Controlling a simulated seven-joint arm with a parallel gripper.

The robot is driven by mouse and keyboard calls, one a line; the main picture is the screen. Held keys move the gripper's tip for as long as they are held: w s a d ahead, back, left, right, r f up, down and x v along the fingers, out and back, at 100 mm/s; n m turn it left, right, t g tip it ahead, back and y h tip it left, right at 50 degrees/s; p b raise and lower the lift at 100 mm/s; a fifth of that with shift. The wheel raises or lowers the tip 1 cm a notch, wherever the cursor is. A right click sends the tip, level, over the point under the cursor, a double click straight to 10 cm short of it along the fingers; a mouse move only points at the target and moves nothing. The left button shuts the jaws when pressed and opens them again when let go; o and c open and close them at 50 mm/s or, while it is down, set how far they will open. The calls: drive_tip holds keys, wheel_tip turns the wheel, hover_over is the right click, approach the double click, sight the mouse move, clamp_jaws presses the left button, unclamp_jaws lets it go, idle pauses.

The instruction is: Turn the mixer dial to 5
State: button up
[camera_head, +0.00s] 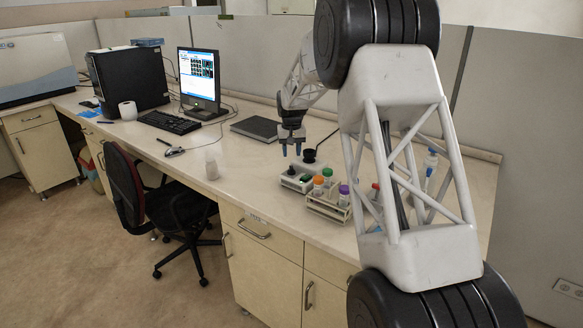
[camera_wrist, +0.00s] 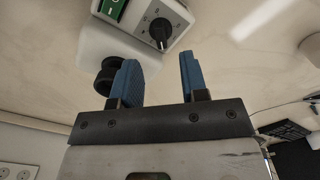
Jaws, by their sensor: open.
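The mixer (camera_head: 297,182) is a small pale box on the bench with a green switch (camera_wrist: 112,8) and a black cup-like top (camera_wrist: 105,76). Its dial (camera_wrist: 160,32) is a black knob on a grey scale plate; the scale marks are too small to read.
A rack (camera_head: 328,209) with several coloured-cap tubes stands right next to the mixer. A white bottle (camera_head: 211,165) and a dark closed laptop or folder (camera_head: 256,129) are on the left. Clear bench top lies between the bottle and the mixer.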

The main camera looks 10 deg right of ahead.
sight(291, 168)
drive_tip(key=shift+f, duration=3.4)
clamp_jaws()
